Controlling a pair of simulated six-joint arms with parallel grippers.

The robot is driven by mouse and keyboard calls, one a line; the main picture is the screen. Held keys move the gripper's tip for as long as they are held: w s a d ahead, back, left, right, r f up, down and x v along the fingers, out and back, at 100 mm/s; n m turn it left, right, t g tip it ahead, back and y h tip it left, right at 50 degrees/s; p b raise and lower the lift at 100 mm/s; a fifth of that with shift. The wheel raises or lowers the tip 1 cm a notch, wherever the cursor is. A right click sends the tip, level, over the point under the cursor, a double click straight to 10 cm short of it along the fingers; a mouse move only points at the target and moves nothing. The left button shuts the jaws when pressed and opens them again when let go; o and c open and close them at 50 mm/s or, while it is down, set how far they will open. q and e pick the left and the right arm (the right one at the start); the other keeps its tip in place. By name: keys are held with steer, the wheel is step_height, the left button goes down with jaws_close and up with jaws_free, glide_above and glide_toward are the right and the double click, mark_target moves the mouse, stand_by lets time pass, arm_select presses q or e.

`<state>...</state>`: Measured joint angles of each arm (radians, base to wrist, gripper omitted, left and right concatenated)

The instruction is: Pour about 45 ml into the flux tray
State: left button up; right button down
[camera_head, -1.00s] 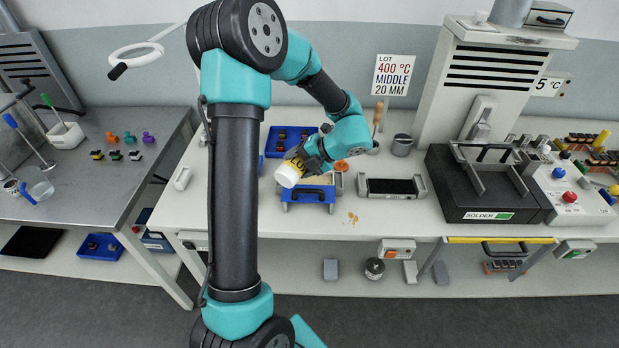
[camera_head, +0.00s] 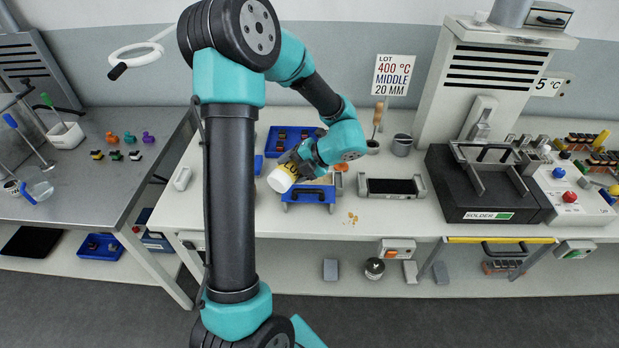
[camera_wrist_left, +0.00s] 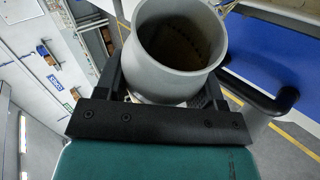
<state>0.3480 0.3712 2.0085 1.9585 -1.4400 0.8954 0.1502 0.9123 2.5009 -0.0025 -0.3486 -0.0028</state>
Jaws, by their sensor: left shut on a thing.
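My left gripper (camera_head: 300,162) is shut on a white container with a yellow label (camera_head: 281,179) and holds it tilted above the bench, its pale end toward the lower left. In the left wrist view the container (camera_wrist_left: 172,85) has a wide open mouth with a brownish inside. No falling stream can be made out. A blue tray with a dark front handle (camera_head: 308,207), apparently the flux tray, sits just right of and below the container; my gripper and arm partly hide it, and its fill level cannot be read. My right gripper is not in view.
Amber spots (camera_head: 352,217) lie on the bench right of the tray. A blue tray with dark parts (camera_head: 270,142) is behind. A black-topped fixture (camera_head: 391,187), a grey cup (camera_head: 402,145) and a black solder unit (camera_head: 480,190) stand to the right.

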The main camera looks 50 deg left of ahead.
arm_select(q)
steer(key=shift+s+d+f+g, duration=0.2)
steer(key=shift+g, duration=0.1)
stand_by(1.2)
steer(key=shift+s+r+n+t, duration=0.15)
steer(key=shift+r+n+t, duration=0.15)
steer(key=shift+r+t, duration=0.45)
steer(key=shift+d+r+n+t, duration=0.1)
steer(key=shift+r+n+t, duration=0.1)
steer(key=shift+n+t, duration=0.55)
steer(key=shift+t, duration=0.3)
steer(key=shift+w+r+n+t+y, duration=0.25)
steer(key=shift+t+y, duration=0.05)
steer(key=shift+t, duration=0.4)
stand_by(0.7)
